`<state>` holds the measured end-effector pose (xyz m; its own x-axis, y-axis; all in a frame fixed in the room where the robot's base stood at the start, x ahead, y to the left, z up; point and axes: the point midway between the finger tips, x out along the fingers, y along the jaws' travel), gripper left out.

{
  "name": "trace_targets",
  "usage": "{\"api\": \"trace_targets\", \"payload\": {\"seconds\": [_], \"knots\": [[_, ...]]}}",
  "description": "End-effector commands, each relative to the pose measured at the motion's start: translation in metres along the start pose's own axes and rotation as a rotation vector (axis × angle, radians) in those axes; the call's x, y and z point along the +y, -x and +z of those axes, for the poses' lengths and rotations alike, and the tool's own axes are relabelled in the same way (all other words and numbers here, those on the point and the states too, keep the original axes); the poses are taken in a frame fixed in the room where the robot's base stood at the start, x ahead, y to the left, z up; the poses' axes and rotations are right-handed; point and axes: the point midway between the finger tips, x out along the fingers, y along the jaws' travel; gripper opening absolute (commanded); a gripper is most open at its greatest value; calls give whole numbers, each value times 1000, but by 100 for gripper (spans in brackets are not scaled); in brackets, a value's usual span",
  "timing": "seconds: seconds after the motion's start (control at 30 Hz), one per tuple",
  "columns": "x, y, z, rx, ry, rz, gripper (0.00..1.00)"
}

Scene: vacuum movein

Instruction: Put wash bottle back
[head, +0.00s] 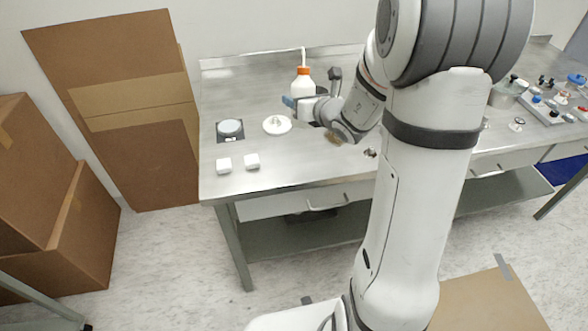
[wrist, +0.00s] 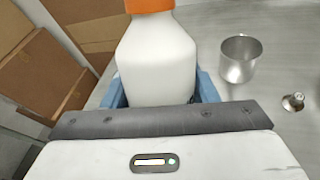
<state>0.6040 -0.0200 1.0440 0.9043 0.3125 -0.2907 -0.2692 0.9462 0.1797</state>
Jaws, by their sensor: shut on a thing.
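The wash bottle (head: 303,88) is white with an orange cap and a thin spout, and stands upright above the back left part of the steel bench. In the wrist view the bottle (wrist: 156,62) fills the middle, with its orange collar cut off at the top edge. My gripper (head: 300,103) is shut on the bottle's body, with the blue fingers (wrist: 207,88) on either side of it. The bottle's base is hidden, so I cannot tell if it touches the bench.
On the steel bench (head: 270,180), a white round stand (head: 277,124), a dark square with a round disc (head: 230,129) and two white blocks (head: 238,163) lie left of my gripper. A metal cup (wrist: 240,58) and a small metal piece (wrist: 293,101) are to the bottle's right. Cardboard boxes (head: 60,200) stand left.

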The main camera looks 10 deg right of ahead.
Motion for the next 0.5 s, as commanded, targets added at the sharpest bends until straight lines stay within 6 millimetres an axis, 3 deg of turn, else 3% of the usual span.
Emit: {"api": "trace_targets", "payload": {"seconds": [0.03, 0.5], "knots": [[-3, -6, -14, -29, 17, 13, 44], [3, -5, -23, -236, 168, 131, 44]]}}
